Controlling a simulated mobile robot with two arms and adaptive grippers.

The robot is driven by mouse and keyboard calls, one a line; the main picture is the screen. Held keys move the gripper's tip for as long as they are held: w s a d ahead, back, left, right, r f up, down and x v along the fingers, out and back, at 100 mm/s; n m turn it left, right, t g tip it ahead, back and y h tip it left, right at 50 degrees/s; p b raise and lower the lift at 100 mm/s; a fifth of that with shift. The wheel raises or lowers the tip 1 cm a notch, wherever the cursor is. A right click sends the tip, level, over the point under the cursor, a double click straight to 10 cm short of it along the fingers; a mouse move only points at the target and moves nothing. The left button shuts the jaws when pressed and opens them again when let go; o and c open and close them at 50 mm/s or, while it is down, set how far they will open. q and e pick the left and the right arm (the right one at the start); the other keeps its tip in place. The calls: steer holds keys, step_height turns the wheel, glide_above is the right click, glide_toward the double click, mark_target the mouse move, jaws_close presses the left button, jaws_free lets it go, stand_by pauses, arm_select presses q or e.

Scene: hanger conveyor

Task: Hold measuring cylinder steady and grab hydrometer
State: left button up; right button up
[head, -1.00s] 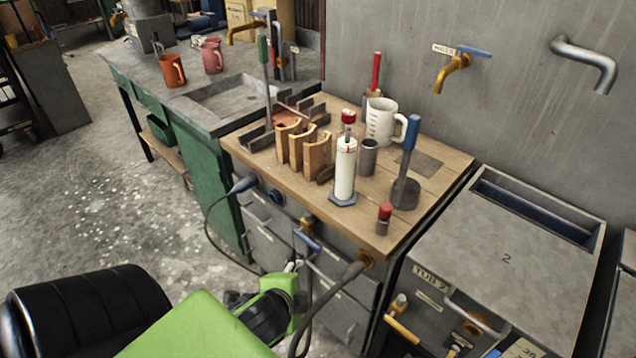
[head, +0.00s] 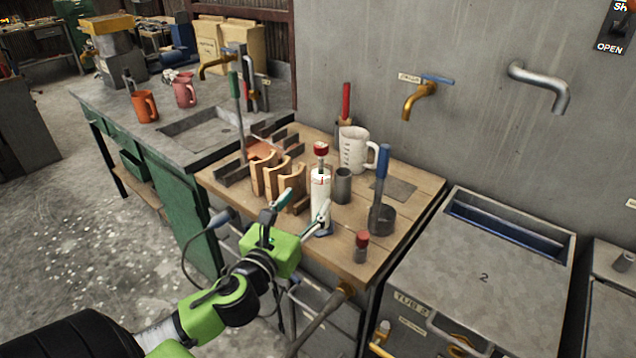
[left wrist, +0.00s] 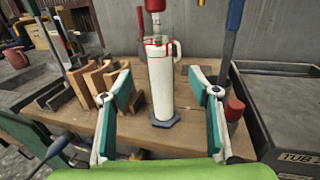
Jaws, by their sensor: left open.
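The white measuring cylinder (head: 320,192) stands upright on its blue hexagonal base near the front edge of the wooden bench top. It also shows in the left wrist view (left wrist: 160,85), centred beyond the fingers. The hydrometer (head: 321,150) has a red top and sticks up out of the cylinder's mouth; its lower part is hidden inside. In the left wrist view its red end (left wrist: 155,6) is cut by the top edge. My left gripper (head: 304,205) is open and empty in front of the cylinder, with its green-padded fingers (left wrist: 160,95) apart on either side. My right gripper is not in view.
Wooden curved racks (head: 271,180) stand left of the cylinder. A grey cup (head: 343,186), a white jug (head: 353,150) and a blue-handled ladle (head: 382,190) stand behind and right. A small red-capped item (head: 361,246) is near the front edge. Tub 2 (head: 480,275) is at right.

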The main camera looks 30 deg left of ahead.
mark_target(316, 188)
arm_select(q)
steer(key=w, duration=0.3)
steer(key=w+a, duration=0.1)
steer(key=w, duration=0.2)
steer(key=w+p, duration=0.1)
steer(key=w, duration=0.2)
steer(key=shift+a, duration=0.35)
